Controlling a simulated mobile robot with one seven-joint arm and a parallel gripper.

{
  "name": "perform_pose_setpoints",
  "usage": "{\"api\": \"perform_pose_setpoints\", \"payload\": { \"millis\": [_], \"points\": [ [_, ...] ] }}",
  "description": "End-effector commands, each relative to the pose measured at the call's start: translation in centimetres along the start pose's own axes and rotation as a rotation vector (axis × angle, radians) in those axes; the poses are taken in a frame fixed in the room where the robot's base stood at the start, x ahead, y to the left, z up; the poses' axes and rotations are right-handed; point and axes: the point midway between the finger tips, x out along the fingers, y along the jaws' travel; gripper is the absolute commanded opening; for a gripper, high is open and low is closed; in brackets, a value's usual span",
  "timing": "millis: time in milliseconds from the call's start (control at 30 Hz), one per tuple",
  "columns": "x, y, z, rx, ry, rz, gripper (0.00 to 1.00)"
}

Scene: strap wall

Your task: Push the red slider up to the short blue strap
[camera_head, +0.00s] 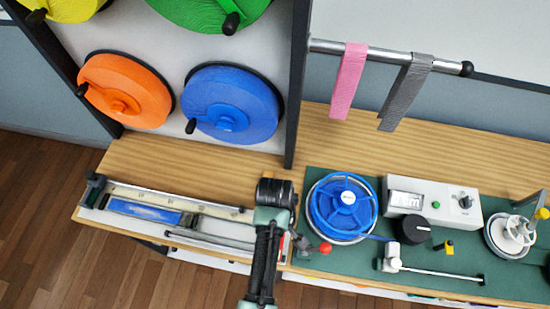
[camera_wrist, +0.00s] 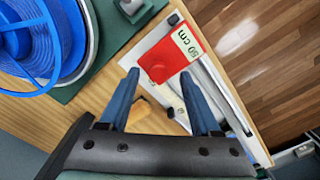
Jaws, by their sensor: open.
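In the head view my arm covers most of the slider. The short blue strap (camera_head: 145,211) lies flat along the measuring rail (camera_head: 205,235), well left of my gripper. My gripper's fingertips cannot be made out in the head view. The strap does not show clearly in the wrist view.
A blue strap reel (camera_head: 343,205) stands right of my arm on a green mat (camera_head: 465,265), beside a white control box (camera_head: 430,200). A red knob (camera_head: 325,248) sits near the rail's right end. Pink (camera_head: 348,80) and grey straps (camera_head: 405,92) hang from a bar above.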

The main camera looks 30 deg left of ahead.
Motion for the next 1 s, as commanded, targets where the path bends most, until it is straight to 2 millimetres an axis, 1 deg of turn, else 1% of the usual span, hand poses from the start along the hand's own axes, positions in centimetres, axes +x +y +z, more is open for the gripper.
{"api": "perform_pose_setpoints", "payload": {
  "millis": [100,200,467,567,600,667,800,833,1000],
  "points": [
    [0.91,0.01,-0.01,0.0,0.0,0.0,0.64],
    [1.29,0.03,-0.03,0.001,0.001,0.001,0.64],
    [1.37,0.04,-0.05,0.001,0.002,0.001,0.64],
    [1.36,0.04,-0.04,0.001,0.002,0.001,0.48],
    [1.36,0.04,-0.04,0.001,0.002,0.001,0.41],
    [1.35,0.04,-0.04,0.001,0.002,0.001,0.3],
    [1.35,0.04,-0.04,0.001,0.002,0.001,0.05],
    [1.35,0.04,-0.04,0.001,0.002,0.001,0.0],
    [1.34,0.03,-0.04,0.001,0.001,0.001,0.0]
  ]
}}
